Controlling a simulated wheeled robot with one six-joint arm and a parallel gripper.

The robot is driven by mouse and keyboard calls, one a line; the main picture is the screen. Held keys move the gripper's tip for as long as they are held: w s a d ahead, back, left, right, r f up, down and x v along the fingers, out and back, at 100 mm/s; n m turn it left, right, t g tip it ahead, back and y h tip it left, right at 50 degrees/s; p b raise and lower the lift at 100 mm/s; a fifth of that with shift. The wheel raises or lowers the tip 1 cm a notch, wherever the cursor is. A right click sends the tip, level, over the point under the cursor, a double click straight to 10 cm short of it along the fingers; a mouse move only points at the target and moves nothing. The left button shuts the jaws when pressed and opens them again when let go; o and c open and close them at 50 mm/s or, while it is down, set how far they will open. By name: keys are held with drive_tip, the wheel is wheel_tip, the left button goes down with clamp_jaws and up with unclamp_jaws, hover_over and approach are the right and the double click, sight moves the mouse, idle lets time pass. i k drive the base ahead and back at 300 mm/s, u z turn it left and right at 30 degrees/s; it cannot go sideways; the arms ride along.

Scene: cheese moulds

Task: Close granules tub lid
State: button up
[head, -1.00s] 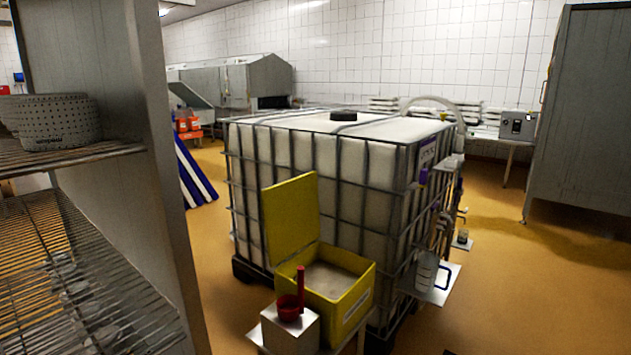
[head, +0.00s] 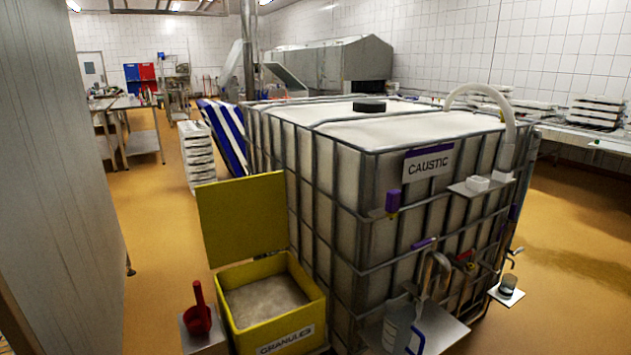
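The yellow granules tub (head: 318,312) stands at the lower middle of the head view, with a "GRANULES" label on its front. Pale granules (head: 265,300) fill much of it. Its yellow lid (head: 243,217) is open, standing nearly upright at the tub's back edge. My gripper is not in view.
A red scoop (head: 197,316) rests on a small metal stand left of the tub. A large caged container marked "CAUSTIC" (head: 335,195) stands close to the tub's right. A shelf with a measuring jug (head: 400,328) is at the front right. Yellow floor (head: 155,260) is clear on the left.

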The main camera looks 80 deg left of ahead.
sight(243, 218)
drive_tip(key=i, duration=0.3)
drive_tip(key=u, duration=3.25)
drive_tip(key=i, duration=1.65)
